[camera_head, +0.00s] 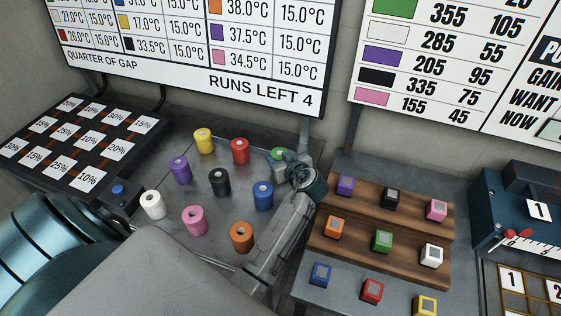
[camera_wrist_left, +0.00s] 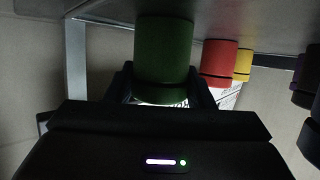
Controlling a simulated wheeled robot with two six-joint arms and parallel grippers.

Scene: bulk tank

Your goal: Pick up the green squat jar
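The green squat jar (camera_head: 278,153) stands at the back right of the grey table, partly hidden by my left gripper (camera_head: 292,163). In the left wrist view, which looks upside down, the green jar (camera_wrist_left: 163,55) sits between the two fingers of my left gripper (camera_wrist_left: 163,88), one on each side. The fingers lie very close to its sides; I cannot tell whether they press on it. The jar's base appears to be on the table top. My right gripper is not in view.
Red (camera_head: 240,151), blue (camera_head: 263,195), black (camera_head: 219,182) and orange (camera_head: 242,237) jars stand nearby, with several others to the left. A wooden stepped rack (camera_head: 327,245) with coloured cubes is close on the right. A dark percentage board (camera_head: 75,168) lies left.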

